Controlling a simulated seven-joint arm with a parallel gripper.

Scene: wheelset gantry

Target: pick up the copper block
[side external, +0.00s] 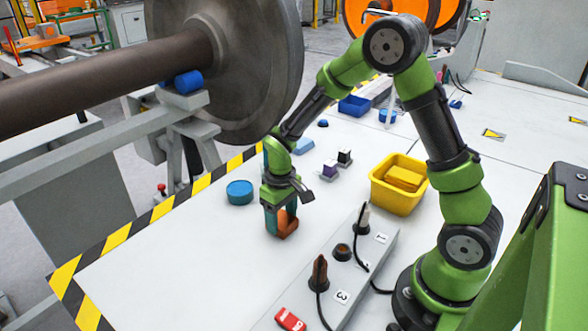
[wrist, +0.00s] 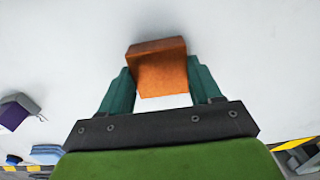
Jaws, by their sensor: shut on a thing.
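The copper block (side external: 289,226) is an orange-brown block at the fingertips of my gripper, low over the white table, in the side external view. In the wrist view the copper block (wrist: 160,72) sits between the two teal fingers. My gripper (side external: 279,222) points down and is shut on the block. In the wrist view the fingers of my gripper (wrist: 162,88) touch the block's left and right sides. I cannot tell whether the block touches the table or hangs just above it. One finger partly hides it in the side external view.
A blue round piece (side external: 239,192) lies left of my gripper. A yellow bin (side external: 385,207) stands to the right. A grey strip with plugs and numbers (side external: 340,268) lies in front. Small purple (side external: 329,170) and black (side external: 345,157) blocks stand behind. A large wheelset (side external: 240,70) is at the back left.

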